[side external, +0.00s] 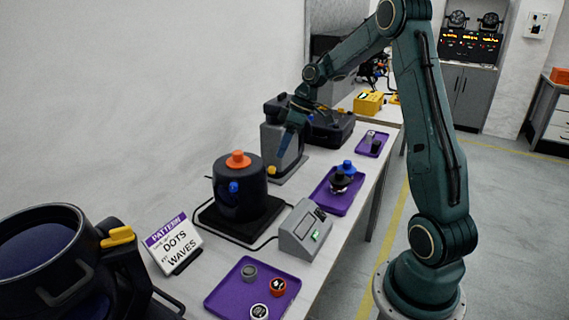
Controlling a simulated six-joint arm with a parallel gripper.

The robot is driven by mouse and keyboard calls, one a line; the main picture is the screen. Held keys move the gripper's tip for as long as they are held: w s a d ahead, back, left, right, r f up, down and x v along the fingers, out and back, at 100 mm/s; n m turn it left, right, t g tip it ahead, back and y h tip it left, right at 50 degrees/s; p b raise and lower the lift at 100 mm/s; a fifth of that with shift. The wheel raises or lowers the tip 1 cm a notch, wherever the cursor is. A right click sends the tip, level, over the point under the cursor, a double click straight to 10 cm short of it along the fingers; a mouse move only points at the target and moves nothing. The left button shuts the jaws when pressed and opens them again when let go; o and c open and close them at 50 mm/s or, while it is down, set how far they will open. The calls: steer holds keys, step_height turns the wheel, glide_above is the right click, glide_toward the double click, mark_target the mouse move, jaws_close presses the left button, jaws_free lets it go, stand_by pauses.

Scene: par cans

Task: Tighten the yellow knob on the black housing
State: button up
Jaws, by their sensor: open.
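A small yellow knob (272,170) shows low at the front of a dark grey upright housing (270,140) on the bench. A larger yellow wing-shaped knob (118,237) sits on the side bracket of a big black can-shaped housing (50,235) at the near left, far from my gripper. A black round housing (240,190) between them has an orange top knob and a blue side knob.
A purple tray (225,295) holds small round parts; another purple tray (348,205) holds black and blue knobs. A grey control box (306,230), a PATTERN sign (174,242) and a black case (330,130) stand on the bench. Cables lie around the black base.

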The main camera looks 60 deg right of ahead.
steer(key=v, duration=0.8)
steer(key=s+a+r+m+h, duration=0.1)
steer(key=s+a+r, duration=0.1)
steer(key=a, duration=0.5)
steer(key=s+a+r+m, duration=0.1)
steer(key=s+a+r, duration=0.1)
steer(key=s+a, duration=0.2)
steer(key=s+a+r+m+t+h, duration=0.1)
steer(key=s+a+r, duration=0.2)
steer(key=a, duration=0.6)
steer(key=shift+s+a+h, duration=0.3)
steer(key=shift+s+a, duration=0.1)
steer(key=w+d+f+n, duration=0.1)
steer(key=w+d+f, duration=0.2)
steer(key=d, duration=0.6)
steer(key=w+d+f+n+y, duration=0.1)
steer(key=w+d+f, duration=0.3)
steer(key=d, duration=0.6)
steer(key=shift+w+d+n+g+y, duration=0.25)
steer(key=shift+w+n, duration=0.35)
steer(key=shift+w, duration=0.5)
steer(key=shift+a, duration=0.1)
